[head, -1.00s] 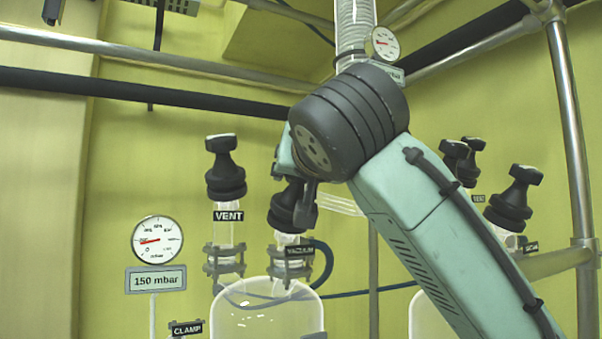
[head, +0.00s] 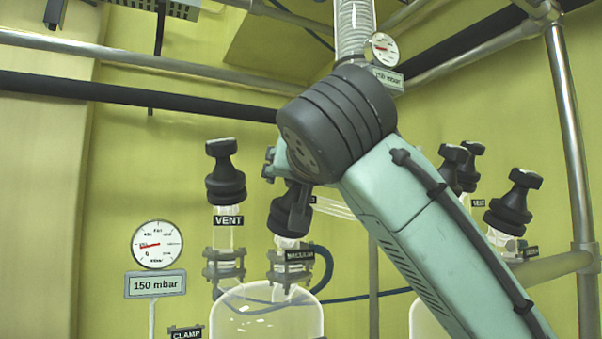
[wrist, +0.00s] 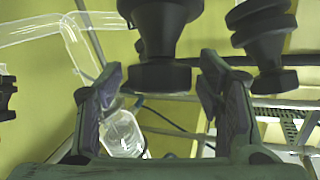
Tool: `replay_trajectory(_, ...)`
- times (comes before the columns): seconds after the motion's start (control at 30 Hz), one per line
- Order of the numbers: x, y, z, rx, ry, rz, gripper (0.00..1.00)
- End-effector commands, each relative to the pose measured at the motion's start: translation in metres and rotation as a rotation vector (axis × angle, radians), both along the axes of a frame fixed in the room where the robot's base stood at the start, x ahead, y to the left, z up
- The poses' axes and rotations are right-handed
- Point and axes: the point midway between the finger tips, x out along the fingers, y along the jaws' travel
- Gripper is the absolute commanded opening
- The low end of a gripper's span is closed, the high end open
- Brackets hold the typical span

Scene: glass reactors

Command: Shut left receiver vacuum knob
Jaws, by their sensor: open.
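The left receiver's black vacuum knob (head: 287,222) stands on a glass neck above the VACUUM label (head: 299,255). Its upper part is partly hidden by my gripper and wrist in the head view. In the wrist view the knob (wrist: 160,76) has its flat handle between my two fingers, with a visible gap on each side. My gripper (wrist: 160,88) is open around the handle. The left glass receiver (head: 265,313) is below the knob, cut off by the frame.
The black vent knob (head: 225,172) stands close on the left and shows at the right of the wrist view (wrist: 263,42). A gauge (head: 157,244) hangs over a 150 mbar sign (head: 155,284). More black knobs (head: 512,202) stand at right. Metal rails (head: 140,60) cross behind.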

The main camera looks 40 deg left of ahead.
Motion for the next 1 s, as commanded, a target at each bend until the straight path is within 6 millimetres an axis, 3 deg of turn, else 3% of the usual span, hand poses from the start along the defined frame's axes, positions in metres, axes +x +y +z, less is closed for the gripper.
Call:
replay_trajectory(0.37,-0.009,-0.008,0.001,-0.001,-0.002,0.001,0.61)
replay_trajectory(0.8,-0.068,-0.071,0.003,0.001,-0.004,0.000,0.61)
replay_trajectory(1.0,-0.081,-0.086,0.003,-0.001,-0.001,0.000,0.61)
